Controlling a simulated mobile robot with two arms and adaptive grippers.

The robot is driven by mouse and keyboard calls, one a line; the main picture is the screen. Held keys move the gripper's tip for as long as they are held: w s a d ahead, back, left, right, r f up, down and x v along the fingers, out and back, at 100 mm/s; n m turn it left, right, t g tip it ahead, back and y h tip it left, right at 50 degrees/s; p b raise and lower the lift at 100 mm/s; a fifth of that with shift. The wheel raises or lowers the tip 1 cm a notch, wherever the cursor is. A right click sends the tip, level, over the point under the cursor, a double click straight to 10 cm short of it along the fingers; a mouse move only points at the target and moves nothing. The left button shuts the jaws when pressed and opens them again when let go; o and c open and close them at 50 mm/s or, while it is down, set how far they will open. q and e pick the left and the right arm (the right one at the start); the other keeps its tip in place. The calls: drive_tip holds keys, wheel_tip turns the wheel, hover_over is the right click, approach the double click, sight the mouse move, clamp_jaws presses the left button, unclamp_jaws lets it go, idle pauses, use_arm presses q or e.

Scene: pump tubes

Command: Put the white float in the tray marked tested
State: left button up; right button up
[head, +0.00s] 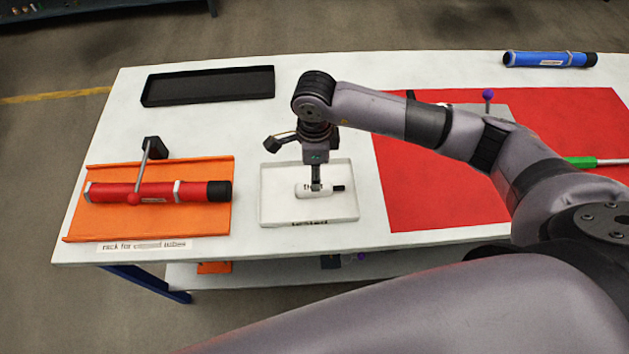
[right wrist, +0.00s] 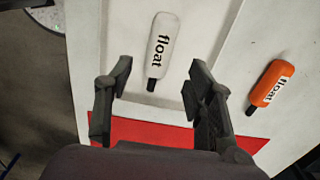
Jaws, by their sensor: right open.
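The white float (head: 305,194), with a black tip, lies inside the white tray marked "tested" (head: 268,208). The tray's label is partly legible on its front edge. In the right wrist view the white float (right wrist: 163,44) shows its "float" label, with its black tip in line with the gap between the fingers. My right gripper (head: 316,186) is above the tray, over the float, and covers part of it in the head view. In the right wrist view the right gripper (right wrist: 155,95) is open, with nothing between its fingers. My left gripper is not in view.
An orange float (right wrist: 270,85) lies beyond the tray wall. An orange rack (head: 215,225) holding a red tube (head: 110,193) stands left. A black tray (head: 208,86) lies behind. A red mat (head: 440,200) is right of the tray, with a blue tube (head: 535,59) at back right.

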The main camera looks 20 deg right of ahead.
wheel_tip(320, 180, up, 5)
drive_tip(key=shift+f+b, duration=0.1)
drive_tip(key=shift+b, duration=0.25)
idle(0.4)
